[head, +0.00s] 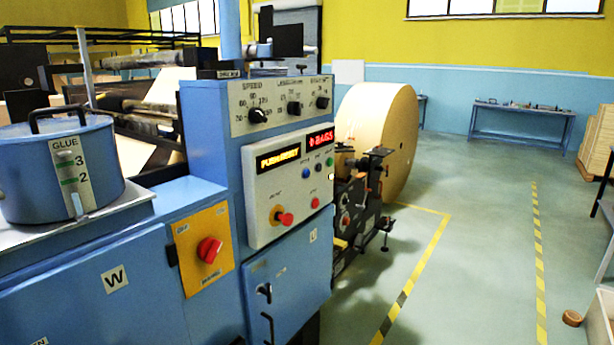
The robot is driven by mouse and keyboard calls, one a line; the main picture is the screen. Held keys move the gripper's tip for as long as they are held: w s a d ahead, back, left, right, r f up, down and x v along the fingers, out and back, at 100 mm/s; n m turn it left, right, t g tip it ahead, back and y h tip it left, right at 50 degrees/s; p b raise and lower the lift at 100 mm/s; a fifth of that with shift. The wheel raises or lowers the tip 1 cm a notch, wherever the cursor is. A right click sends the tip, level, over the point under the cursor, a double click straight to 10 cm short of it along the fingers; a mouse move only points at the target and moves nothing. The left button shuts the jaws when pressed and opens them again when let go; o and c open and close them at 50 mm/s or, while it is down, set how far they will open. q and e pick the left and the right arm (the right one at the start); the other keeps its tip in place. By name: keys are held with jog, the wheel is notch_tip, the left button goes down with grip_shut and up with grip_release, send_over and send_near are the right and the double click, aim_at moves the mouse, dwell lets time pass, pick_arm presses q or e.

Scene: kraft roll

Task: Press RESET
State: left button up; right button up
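The control panel (262,200) is a pale plate on the blue machine cabinet, in the middle of the head view. Its amber display (278,158) shows text beginning "PUSH"; the rest is blurred. A red display (320,139) reads "BAGS". Below the displays are a blue button (305,173), a dark button (318,168) and a green button (329,161). Lower down are a small red button (315,203) and a red mushroom knob (284,217). The button labels are too small to read, so I cannot tell which is RESET. Neither gripper is in view.
A red knob (209,250) sits on a yellow plate left of the panel. A blue glue pot (60,170) stands at far left. A large paper roll (375,135) stands behind the cabinet.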

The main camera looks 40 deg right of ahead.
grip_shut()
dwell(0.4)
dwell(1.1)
